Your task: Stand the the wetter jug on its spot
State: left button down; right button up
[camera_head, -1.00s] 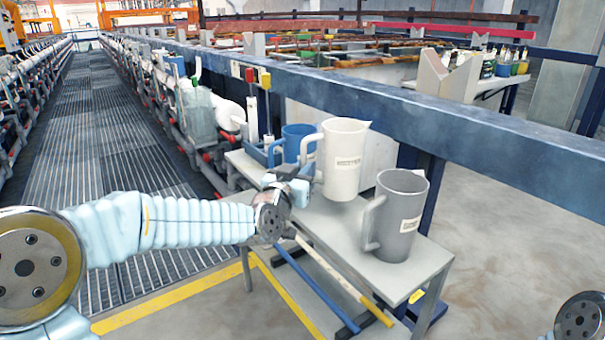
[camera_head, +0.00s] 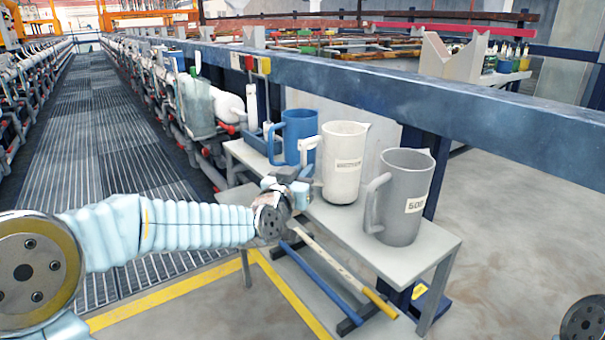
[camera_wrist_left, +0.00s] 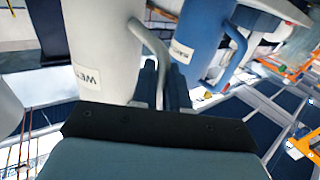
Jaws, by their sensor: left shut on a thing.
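The white wetter jug (camera_head: 343,165) stands upright between the blue jug (camera_head: 298,136) and the grey jug (camera_head: 404,200) over the small grey bench (camera_head: 335,228). My left gripper (camera_head: 298,188) is shut on its handle from the left. In the left wrist view the fingers (camera_wrist_left: 165,80) close around the handle, beside the white jug (camera_wrist_left: 100,50) and its partly hidden label starting "WE". The white jug's base is at or just above the bench top; I cannot tell if it touches. My right gripper is out of view.
The blue jug also shows close beside the fingers in the left wrist view (camera_wrist_left: 200,35). A thick blue beam (camera_head: 430,100) runs behind the bench. Blue and yellow-white poles (camera_head: 345,280) lie below. The bench's front right corner is clear.

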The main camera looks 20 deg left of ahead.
pick_arm(q)
jog(key=shift+f+b, duration=0.5)
jog(key=c, duration=1.1)
grip_release()
jog(key=shift+o, duration=0.2)
